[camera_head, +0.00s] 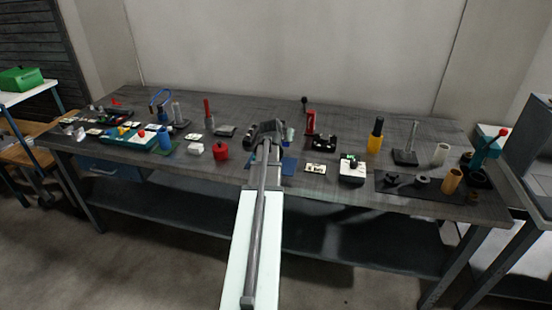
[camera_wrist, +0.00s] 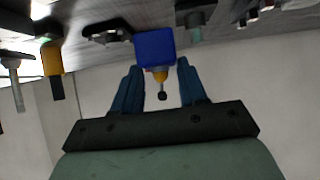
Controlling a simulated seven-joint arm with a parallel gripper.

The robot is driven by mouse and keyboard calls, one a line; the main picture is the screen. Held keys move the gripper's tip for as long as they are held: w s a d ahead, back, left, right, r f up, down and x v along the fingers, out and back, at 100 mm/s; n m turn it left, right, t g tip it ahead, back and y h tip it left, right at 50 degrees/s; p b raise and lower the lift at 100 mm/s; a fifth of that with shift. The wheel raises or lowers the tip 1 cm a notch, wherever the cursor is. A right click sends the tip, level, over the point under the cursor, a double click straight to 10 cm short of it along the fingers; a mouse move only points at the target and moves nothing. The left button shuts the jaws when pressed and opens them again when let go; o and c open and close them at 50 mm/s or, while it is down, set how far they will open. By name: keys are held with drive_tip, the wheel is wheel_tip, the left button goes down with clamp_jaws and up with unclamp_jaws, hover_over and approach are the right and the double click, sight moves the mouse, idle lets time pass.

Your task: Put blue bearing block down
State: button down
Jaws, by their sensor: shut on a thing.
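The blue bearing block (camera_wrist: 155,46) shows in the wrist view as a plain blue box at the tips of my gripper (camera_wrist: 159,63). The two blue-grey fingers are on either side of it, and my gripper is shut on it. A yellow part with a dark tip (camera_wrist: 161,84) shows between the fingers, beside the block. In the head view my gripper (camera_head: 268,132) is over the middle of the workbench; my arm hides what it holds. Whether the block touches the bench is unclear.
The grey workbench (camera_head: 330,185) has a red pot (camera_head: 221,151) left of my arm. A flat blue patch (camera_head: 289,165) lies just right of it. Further right are a white-and-black device (camera_head: 352,170) and a yellow cylinder (camera_head: 375,142). Small bare gaps lie between things.

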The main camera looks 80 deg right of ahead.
drive_tip(key=shift+n+t, duration=0.3)
drive_tip(key=shift+w+a+f, duration=0.15)
drive_tip(key=shift+a+f, duration=0.1)
drive_tip(key=shift+f, duration=1.3)
drive_tip(key=shift+w+a+f, duration=0.1)
drive_tip(key=shift+a+f, duration=0.15)
drive_tip(key=shift+f, duration=1.35)
drive_tip(key=shift+w+a+f, duration=0.15)
drive_tip(key=shift+a+f, duration=0.1)
drive_tip(key=shift+f, duration=1.3)
drive_tip(key=c, duration=0.6)
unclamp_jaws()
drive_tip(key=shift+f, duration=0.15)
drive_tip(key=shift+r, duration=0.2)
drive_tip(key=v, duration=1.2)
drive_tip(key=shift+a+f, duration=0.1)
